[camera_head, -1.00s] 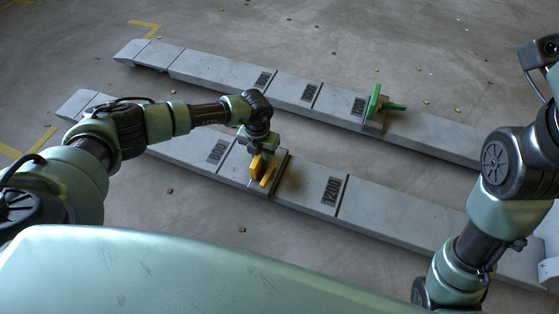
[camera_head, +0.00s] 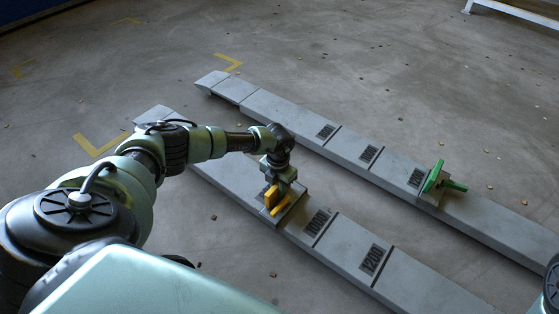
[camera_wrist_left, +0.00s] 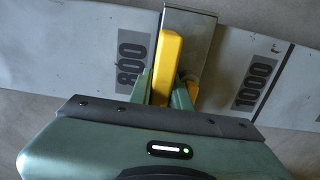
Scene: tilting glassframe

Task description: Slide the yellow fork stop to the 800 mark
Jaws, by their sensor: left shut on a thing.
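The yellow fork stop (camera_head: 278,207) sits on the near grey fork (camera_head: 345,246), its yellow upright on a grey metal base. My left gripper (camera_head: 271,187) is shut on the yellow stop from above. In the left wrist view the gripper's fingers (camera_wrist_left: 166,90) straddle the stop's yellow upright (camera_wrist_left: 169,62). There the stop stands between the 800 mark (camera_wrist_left: 131,60) and the 1000 mark (camera_wrist_left: 257,83), close beside 800. In the head view the 800 mark is hidden by the arm and stop; the 1000 mark (camera_head: 317,222) is uncovered. My right gripper is out of view.
The far parallel fork (camera_head: 290,115) carries a green stop (camera_head: 436,181) just past its last visible mark. Bare concrete floor lies around both forks, with yellow floor markings (camera_head: 97,147). A white rail (camera_head: 515,12) stands at the top right.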

